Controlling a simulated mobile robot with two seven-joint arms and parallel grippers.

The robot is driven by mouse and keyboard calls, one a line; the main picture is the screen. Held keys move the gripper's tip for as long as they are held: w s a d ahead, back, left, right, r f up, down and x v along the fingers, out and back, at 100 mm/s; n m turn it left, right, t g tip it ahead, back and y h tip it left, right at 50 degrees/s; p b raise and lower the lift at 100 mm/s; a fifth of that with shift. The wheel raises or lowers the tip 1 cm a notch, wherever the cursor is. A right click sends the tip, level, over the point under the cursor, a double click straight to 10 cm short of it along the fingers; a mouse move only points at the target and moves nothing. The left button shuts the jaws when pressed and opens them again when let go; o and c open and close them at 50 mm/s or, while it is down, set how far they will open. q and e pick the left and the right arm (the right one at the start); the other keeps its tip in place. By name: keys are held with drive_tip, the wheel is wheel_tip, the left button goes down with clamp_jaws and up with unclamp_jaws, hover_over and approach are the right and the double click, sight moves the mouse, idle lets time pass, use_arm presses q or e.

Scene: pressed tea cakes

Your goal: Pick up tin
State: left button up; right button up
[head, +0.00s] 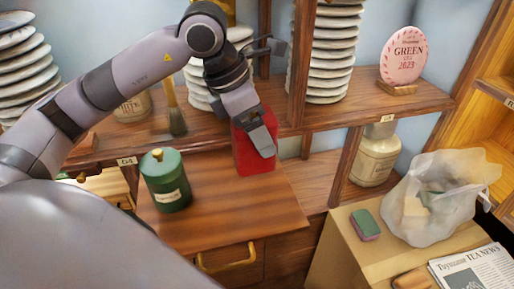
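A red box-shaped tin (254,160) is upright at the back of a brown wooden surface (225,225). My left gripper (262,142) reaches down to it from above, with one finger in front of its near face. That finger and the hand cover part of the red tin. The other finger is hidden, so I cannot tell whether the gripper is closed on it. A dark green round tin (165,183) with a lid, a gold knob and a pale label stands on the same surface to the left. My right gripper is not in view.
Shelves behind hold stacks of white discs (333,50), a pink oval sign (403,55), a brush (174,110) and a cream jar (374,155). At right are a plastic bag (440,205), a sponge (366,224) and a newspaper (470,272). The wooden surface's front is clear.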

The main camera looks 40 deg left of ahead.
use_arm(q)
wheel_tip(320, 180, up, 14)
drive_tip(key=shift+f, duration=0.15)
idle(0.3)
